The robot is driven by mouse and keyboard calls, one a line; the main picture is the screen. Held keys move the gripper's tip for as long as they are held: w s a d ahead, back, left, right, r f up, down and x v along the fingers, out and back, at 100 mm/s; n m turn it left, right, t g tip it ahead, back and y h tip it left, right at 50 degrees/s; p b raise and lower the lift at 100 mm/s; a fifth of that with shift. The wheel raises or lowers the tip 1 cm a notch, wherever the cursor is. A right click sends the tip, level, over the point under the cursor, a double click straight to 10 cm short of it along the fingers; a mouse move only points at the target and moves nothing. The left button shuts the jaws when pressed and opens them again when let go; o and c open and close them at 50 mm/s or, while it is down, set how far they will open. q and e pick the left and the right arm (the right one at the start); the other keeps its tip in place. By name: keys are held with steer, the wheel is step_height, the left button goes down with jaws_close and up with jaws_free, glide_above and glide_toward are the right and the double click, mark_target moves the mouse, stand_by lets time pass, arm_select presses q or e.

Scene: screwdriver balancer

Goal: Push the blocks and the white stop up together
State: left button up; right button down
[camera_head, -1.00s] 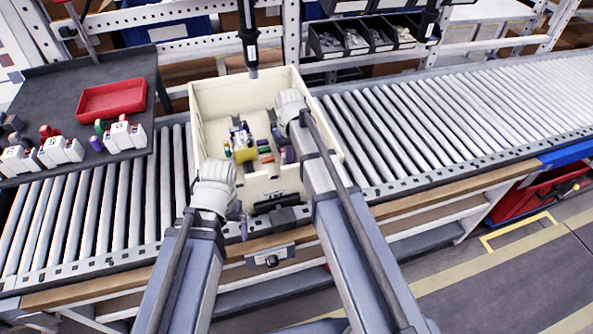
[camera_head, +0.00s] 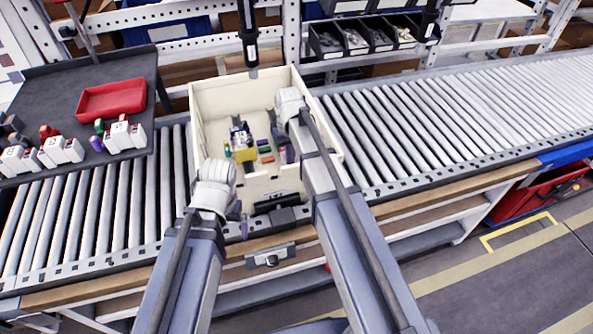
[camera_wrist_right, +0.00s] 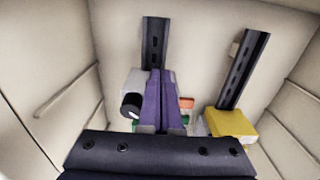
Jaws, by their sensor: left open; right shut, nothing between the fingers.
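Several small coloured blocks sit inside the cream bin in the head view, among them a yellow block (camera_head: 246,155) and an orange block (camera_head: 267,160). In the right wrist view a yellow block (camera_wrist_right: 230,122) stands by the right-hand dark rail (camera_wrist_right: 243,70). A pale block with a black knob (camera_wrist_right: 132,84), possibly the white stop, is beside the other dark rail (camera_wrist_right: 155,45). My right gripper (camera_head: 289,152) reaches into the bin; its purple fingers (camera_wrist_right: 161,98) are shut and empty, near the pale block and an orange block. My left gripper (camera_head: 243,226) is open at the bin's front left.
The cream bin (camera_head: 207,110) has high walls around the blocks and stands on a roller conveyor (camera_head: 420,120). A dark tray (camera_head: 65,90) at left holds a red tray (camera_head: 111,99) and several white units. A black tool (camera_head: 249,40) hangs above the bin's back wall.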

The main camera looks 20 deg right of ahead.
steer(key=shift+w, duration=0.8)
stand_by(2.9)
steer(key=shift+s, duration=0.4)
stand_by(0.6)
steer(key=shift+r+p, duration=1)
steer(key=shift+r, duration=0.1)
step_height(320, 180, up, 11)
steer(key=p, duration=1.1)
steer(key=shift+s+r+p, duration=0.2)
steer(key=shift+s+p, duration=0.1)
steer(key=shift+s, duration=0.1)
